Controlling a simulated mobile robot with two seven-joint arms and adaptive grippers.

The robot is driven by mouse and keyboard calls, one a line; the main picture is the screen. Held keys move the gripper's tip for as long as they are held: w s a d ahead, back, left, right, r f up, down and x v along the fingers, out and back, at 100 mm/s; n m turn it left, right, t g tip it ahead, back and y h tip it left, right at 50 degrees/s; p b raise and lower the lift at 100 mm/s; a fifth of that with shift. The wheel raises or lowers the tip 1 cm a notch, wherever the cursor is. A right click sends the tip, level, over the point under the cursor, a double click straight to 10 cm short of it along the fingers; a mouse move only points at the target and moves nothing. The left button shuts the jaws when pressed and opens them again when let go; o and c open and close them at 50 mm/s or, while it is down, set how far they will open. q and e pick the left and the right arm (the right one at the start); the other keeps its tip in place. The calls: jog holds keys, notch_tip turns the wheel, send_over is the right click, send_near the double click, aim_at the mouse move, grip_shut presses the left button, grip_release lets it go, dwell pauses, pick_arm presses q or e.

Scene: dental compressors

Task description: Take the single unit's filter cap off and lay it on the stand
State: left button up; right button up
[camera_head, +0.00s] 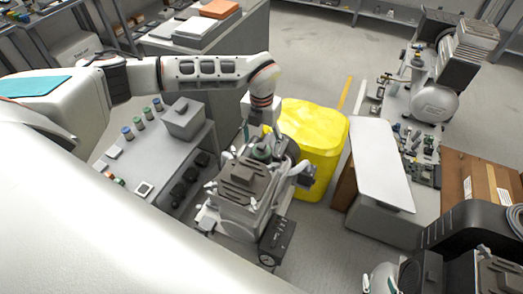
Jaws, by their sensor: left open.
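A compressor with a ribbed grey-brown head (243,180) stands in the middle, low in front of me. A small green part (262,152) shows at its far side; I cannot tell for sure whether it is the filter cap. My left arm reaches in from the left and bends down over that side. My left gripper (262,138) is open at the green part, with its fingertips partly lost among the dark parts. I cannot tell whether it touches the part. A stand with a bare pale top (380,163) is to the right.
A yellow bin (313,142) stands right behind the compressor. A grey bench (150,160) with small jars and a grey box is at the left. Another compressor with a white tank (436,102) stands at the upper right. A cardboard box (470,178) is right of the stand.

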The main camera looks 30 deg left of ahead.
pick_arm(q)
jog(key=shift+f, duration=1.25)
jog(key=c, duration=1.1)
jog(key=shift+o, duration=0.2)
jog(key=shift+w+r, duration=0.1)
